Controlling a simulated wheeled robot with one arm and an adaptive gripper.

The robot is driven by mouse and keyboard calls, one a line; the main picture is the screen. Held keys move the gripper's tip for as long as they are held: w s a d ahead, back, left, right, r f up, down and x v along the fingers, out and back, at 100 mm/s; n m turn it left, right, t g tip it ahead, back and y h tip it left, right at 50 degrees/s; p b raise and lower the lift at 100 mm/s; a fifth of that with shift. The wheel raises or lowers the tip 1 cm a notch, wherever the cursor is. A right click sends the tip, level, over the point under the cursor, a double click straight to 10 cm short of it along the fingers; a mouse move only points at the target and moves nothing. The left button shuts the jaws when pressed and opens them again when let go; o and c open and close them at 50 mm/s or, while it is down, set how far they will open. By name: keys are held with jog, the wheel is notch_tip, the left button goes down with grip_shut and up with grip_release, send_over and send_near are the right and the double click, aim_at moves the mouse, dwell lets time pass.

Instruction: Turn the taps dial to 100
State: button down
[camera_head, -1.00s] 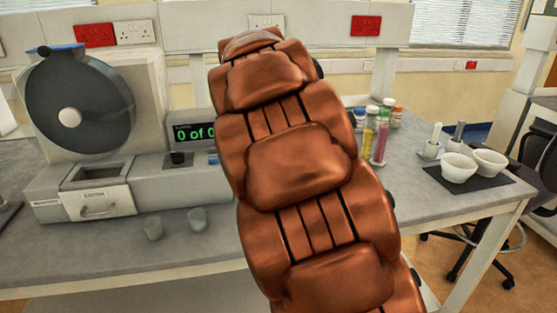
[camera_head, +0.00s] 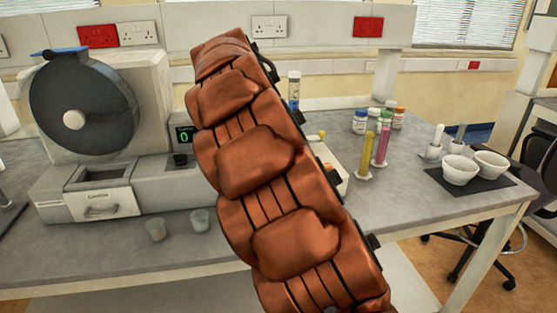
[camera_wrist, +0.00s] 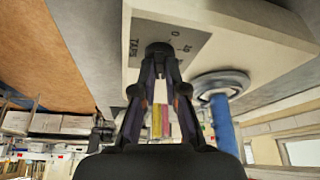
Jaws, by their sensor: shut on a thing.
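In the wrist view, the taps dial (camera_wrist: 158,48) is a dark round knob on a grey panel lettered "TAPS" on a cream machine (camera_wrist: 225,22). A "0" and another small mark stand beside it; the dial's exact setting is not readable. My gripper (camera_wrist: 159,62) is shut on the dial, one finger on each side. In the head view, my orange arm hides the gripper and the dial. Part of the cream machine (camera_head: 336,178) shows right of my arm.
A blue cylinder (camera_wrist: 224,125) stands close to my gripper in the wrist view. A drum machine (camera_head: 150,90) with a green display (camera_head: 184,137) is left of my arm. Yellow (camera_head: 366,155) and pink (camera_head: 382,147) cylinders, small bottles (camera_head: 360,121) and white bowls (camera_head: 460,170) are to the right.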

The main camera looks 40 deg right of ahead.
dwell(0.4)
jog(key=c, duration=1.2)
grip_release()
jog(key=shift+v, duration=3.75)
